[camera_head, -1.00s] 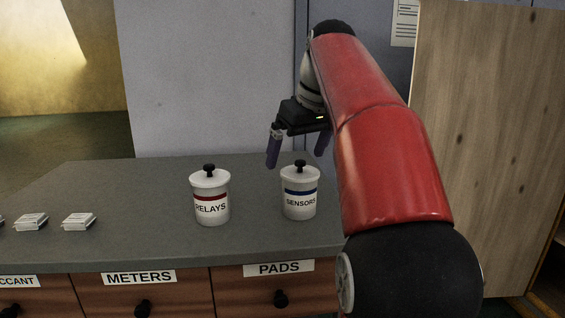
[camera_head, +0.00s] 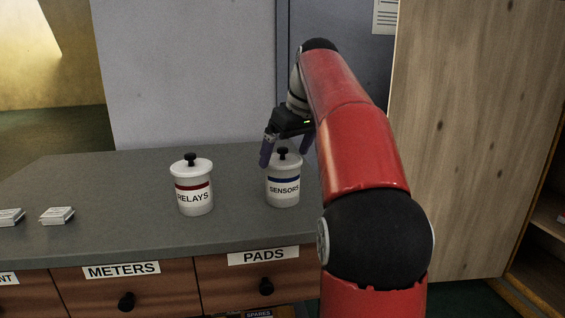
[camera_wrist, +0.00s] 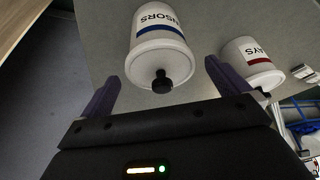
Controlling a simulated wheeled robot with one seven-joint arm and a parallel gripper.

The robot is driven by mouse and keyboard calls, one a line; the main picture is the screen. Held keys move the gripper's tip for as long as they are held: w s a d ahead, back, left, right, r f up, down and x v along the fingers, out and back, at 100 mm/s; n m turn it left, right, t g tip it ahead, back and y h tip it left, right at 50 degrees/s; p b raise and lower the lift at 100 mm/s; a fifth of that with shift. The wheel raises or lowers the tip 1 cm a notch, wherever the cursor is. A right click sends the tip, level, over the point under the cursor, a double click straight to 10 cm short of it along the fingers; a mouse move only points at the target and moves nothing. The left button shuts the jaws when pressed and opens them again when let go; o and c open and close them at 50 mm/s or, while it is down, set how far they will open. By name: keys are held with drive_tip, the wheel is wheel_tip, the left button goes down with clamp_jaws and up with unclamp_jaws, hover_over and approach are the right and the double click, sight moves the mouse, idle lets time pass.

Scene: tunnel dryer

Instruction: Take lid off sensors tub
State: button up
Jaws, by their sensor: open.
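The sensors tub (camera_head: 284,190) is a white jar with a blue band, standing upright on the grey counter near its right end. Its white lid (camera_head: 289,164) with a black knob (camera_head: 282,153) is on it. My gripper (camera_head: 284,161) is open and empty, its fingers at about the height of the lid in the picture. In the wrist view the sensors tub (camera_wrist: 150,22) shows beyond the fingers, with the lid (camera_wrist: 158,62) and knob (camera_wrist: 161,80) facing between my open fingers (camera_wrist: 160,78). The knob is not gripped.
The relays tub (camera_head: 194,198), white with a red band and lidded, stands left of the sensors tub. Small white stacks (camera_head: 57,215) lie further left on the counter (camera_head: 120,190). A wooden panel (camera_head: 460,130) stands close on the right; a wall is behind.

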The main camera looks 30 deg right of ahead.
drive_tip(key=shift+c, duration=0.3)
drive_tip(key=c, duration=0.8)
